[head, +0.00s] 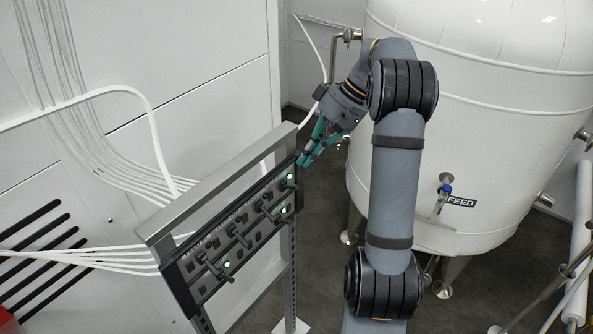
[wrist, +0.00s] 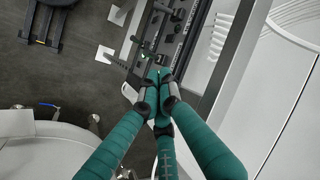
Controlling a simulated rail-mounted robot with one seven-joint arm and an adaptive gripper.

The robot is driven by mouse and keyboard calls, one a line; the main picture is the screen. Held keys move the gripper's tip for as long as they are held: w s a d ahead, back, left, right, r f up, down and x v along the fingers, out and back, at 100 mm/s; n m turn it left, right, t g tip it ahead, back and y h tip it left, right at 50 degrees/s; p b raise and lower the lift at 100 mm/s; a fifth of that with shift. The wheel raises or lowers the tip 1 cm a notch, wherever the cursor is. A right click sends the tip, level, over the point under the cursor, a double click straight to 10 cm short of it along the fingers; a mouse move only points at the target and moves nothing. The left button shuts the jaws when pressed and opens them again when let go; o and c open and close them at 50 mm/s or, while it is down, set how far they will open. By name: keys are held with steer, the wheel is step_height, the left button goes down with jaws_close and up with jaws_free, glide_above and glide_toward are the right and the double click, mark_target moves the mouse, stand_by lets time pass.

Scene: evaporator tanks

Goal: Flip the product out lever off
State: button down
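The dark control panel (head: 205,283) hangs on a grey metal frame and carries rows of small black levers. Several green lights are lit, including one by the upper right lever (head: 291,187), one below it and one at the lower left. The labels are too small to read, so I cannot tell which lever is product out. My gripper (head: 302,164) has teal fingers and is at the panel's upper right corner, close to the upper right lever. In the wrist view the fingertips (wrist: 160,76) are together beside the panel (wrist: 176,38); whether they touch a lever is hidden.
A large white tank (head: 480,130) marked FEED stands behind and right of my arm. White cables (head: 110,165) run along the wall to the panel's left. The grey frame bar (head: 220,180) borders the panel's top. Dark floor shows between panel and tank.

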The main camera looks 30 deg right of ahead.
mark_target(291, 187)
steer(key=shift+x, duration=2.5)
steer(key=shift+f, duration=0.2)
